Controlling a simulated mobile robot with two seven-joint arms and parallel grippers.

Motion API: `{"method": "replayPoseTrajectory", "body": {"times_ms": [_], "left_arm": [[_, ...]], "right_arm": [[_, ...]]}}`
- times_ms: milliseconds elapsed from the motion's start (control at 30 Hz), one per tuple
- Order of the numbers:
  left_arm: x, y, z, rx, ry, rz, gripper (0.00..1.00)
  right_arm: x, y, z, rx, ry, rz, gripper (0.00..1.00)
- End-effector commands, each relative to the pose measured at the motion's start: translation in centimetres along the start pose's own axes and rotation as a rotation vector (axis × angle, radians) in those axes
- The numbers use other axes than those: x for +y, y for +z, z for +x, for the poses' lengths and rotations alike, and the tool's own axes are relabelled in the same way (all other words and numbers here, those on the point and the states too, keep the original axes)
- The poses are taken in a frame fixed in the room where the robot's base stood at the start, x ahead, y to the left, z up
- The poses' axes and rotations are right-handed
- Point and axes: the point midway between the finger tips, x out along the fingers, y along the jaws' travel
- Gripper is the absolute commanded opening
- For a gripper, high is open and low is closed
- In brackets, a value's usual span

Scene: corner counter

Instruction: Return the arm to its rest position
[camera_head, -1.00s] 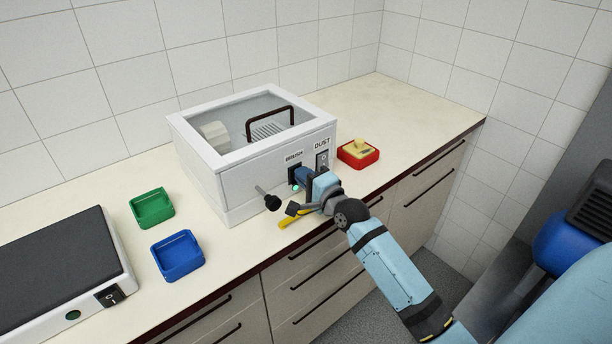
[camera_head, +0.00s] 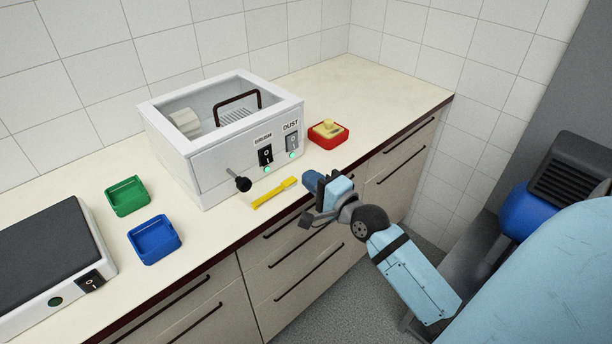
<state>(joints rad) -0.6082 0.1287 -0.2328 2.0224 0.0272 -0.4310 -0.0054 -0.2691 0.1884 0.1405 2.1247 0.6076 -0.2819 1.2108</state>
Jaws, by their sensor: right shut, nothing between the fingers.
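My right gripper (camera_head: 308,198) is shut and empty. It hangs at the front edge of the counter, apart from the white machine. My right arm (camera_head: 408,272) comes in from the lower right, light blue with dark joints. The white machine (camera_head: 190,165) has a clear lid with a dark handle, a black lever knob (camera_head: 243,184), and two switches labelled BRUSH (camera_head: 265,155) and DUST (camera_head: 292,142), each with a green light lit below it. My left gripper is not in view.
A yellow tool (camera_head: 275,193) lies on the counter before the machine. A red tray (camera_head: 328,143) holding a yellowish piece stands to its right. A green tray (camera_head: 127,205) and a blue tray (camera_head: 141,256) stand left. A dark-topped box (camera_head: 40,250) is far left. The counter's right end is clear.

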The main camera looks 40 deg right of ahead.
Motion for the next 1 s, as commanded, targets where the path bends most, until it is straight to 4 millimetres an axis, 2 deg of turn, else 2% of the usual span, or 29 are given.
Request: {"method": "replayPoseTrajectory", "body": {"times_ms": [467, 567, 667, 767, 800, 900, 1000], "left_arm": [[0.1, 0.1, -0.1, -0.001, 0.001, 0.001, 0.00], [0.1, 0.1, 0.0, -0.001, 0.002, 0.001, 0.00], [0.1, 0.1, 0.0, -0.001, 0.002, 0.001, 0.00], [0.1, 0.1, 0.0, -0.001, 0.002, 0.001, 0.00], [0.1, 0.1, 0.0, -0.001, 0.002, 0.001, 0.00], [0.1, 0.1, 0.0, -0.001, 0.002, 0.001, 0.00], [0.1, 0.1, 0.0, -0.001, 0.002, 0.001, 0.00]], "right_arm": [[0.1, 0.0, 0.0, 0.000, 0.001, -0.002, 0.00], [1.1, 0.6, -0.3, -0.008, 0.026, -0.050, 0.00], [4.3, 2.7, -1.4, -0.041, 0.100, -0.210, 0.00], [9.2, 6.1, -3.9, -0.123, 0.207, -0.488, 0.00], [11.3, 7.7, -5.1, -0.169, 0.247, -0.612, 0.00], [15.6, 11.2, -8.4, -0.295, 0.318, -0.899, 0.00], [18.9, 14.3, -11.7, -0.425, 0.355, -1.142, 0.00]]}}
